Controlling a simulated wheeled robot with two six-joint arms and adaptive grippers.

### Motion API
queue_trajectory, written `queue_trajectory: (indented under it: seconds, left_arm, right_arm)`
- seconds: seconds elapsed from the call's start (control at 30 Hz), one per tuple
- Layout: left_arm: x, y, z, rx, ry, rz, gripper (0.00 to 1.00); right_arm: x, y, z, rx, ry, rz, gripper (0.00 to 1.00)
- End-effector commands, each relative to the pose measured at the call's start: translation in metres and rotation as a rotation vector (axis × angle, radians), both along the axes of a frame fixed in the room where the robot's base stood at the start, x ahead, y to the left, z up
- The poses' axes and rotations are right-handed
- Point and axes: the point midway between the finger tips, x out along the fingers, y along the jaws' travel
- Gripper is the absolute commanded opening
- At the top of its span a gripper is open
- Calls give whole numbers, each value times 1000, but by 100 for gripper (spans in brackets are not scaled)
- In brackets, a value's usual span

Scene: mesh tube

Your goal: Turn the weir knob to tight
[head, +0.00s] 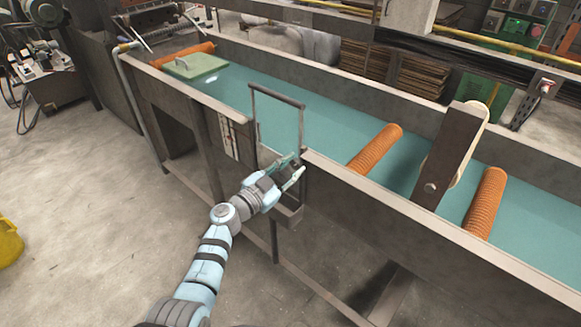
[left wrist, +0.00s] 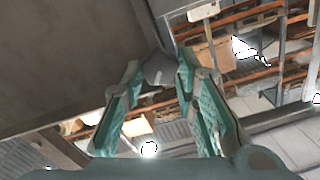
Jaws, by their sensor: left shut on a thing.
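The weir knob (left wrist: 158,72) is a small dark grey piece between my left fingertips in the left wrist view. A pale mark shows on its face. In the head view my left gripper (head: 294,168) reaches the tank's near wall and mostly hides the knob. The gripper is shut on the knob, with one finger on each side. The weir's thin upright metal frame (head: 277,97) rises above the tank's rim, just behind and above the gripper. I cannot read the knob's tight setting. My right gripper is not in view.
The long tank (head: 400,207) holds teal water. Orange rollers (head: 376,149) and a slanted dark post (head: 448,155) stand right of the weir. A green block (head: 196,66) lies at the far left end. A marked scale plate (head: 228,136) is on the near wall. The floor at left is mostly clear.

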Motion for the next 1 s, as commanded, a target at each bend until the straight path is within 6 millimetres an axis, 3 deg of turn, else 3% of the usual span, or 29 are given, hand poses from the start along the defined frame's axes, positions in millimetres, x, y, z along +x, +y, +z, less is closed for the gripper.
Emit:
queue_trajectory:
  seconds: [0.2, 0.23, 0.33, 0.73, 1.0]
  left_arm:
    - [0, 0, -1, 0, 2, -1, 0]
    - [0, 0, -1, -1, 2, -1, 30]
    - [0, 0, -1, -1, 2, -1, 46]
    - [-7, 6, -1, -1, 0, 1, 47]
    - [-63, 45, -1, 3, 1, 0, 47]
  right_arm:
    - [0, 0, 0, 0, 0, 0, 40]
    - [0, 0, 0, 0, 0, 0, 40]
    - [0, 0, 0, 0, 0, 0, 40]
    - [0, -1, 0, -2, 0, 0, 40]
    - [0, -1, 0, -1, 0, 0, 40]
